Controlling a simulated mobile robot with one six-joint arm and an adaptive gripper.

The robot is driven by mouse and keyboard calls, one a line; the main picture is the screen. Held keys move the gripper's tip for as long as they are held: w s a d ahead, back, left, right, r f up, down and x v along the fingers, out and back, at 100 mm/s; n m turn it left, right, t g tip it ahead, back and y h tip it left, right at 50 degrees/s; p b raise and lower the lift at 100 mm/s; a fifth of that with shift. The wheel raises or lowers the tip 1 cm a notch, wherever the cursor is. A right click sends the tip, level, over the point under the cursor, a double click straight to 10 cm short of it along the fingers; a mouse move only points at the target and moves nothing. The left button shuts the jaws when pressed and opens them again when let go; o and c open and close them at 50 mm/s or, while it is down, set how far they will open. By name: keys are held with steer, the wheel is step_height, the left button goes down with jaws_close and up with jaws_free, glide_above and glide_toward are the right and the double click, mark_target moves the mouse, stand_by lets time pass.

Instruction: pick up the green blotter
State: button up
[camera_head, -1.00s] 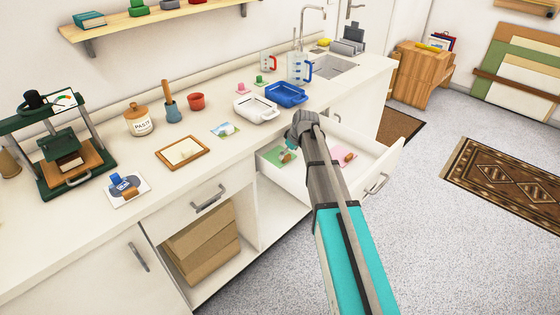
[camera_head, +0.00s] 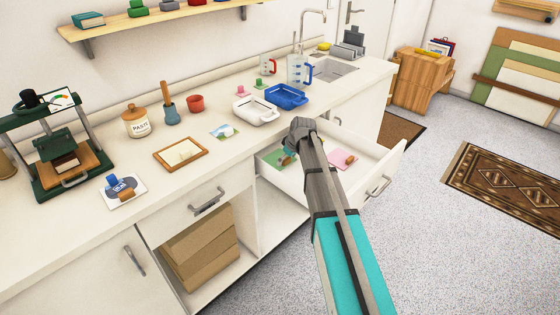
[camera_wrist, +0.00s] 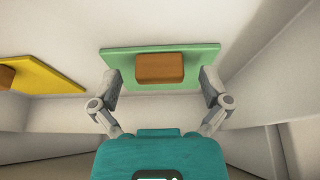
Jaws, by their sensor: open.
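The green blotter (camera_wrist: 122,64) is a flat green sheet with a brown block on its middle. It lies in the open drawer; in the head view its left part shows (camera_head: 279,160), and my arm hides part of the rest. My gripper (camera_wrist: 160,82) is open, with one finger on each side of the brown block. The fingertips are near the blotter's near edge in the wrist view, and nothing is visibly gripped. I cannot tell whether they touch it. In the head view the fingers are mostly hidden by my wrist.
A yellow sheet (camera_wrist: 50,75) with a brown block lies to the left in the wrist view. A pink sheet (camera_head: 338,157) with a brown block is in the same drawer (camera_head: 372,185). Drawer walls enclose the gripper. A white tray (camera_head: 257,116) and blue tray (camera_head: 287,98) stand on the counter above.

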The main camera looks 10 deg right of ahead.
steer(key=c, duration=1.2)
steer(key=shift+d+r, duration=0.1)
steer(key=shift+r, duration=0.05)
steer(key=shift+c, duration=0.2)
steer(key=shift+s+d+r+p, duration=0.1)
steer(key=shift+d+r+p, duration=0.3)
steer(key=shift+p, duration=0.1)
step_height(320, 180, up, 5)
steer(key=p, duration=0.5)
steer(key=shift+a+r, duration=0.1)
steer(key=shift+r, duration=0.1)
steer(key=s+d, duration=0.1)
steer(key=d, duration=0.5)
steer(key=s+d, duration=0.2)
steer(key=d, duration=0.4)
steer(key=s+d+p, duration=0.1)
steer(key=s+d, duration=0.1)
steer(key=d, duration=0.4)
steer(key=shift+d+r, duration=0.25)
steer(key=shift+d, duration=0.05)
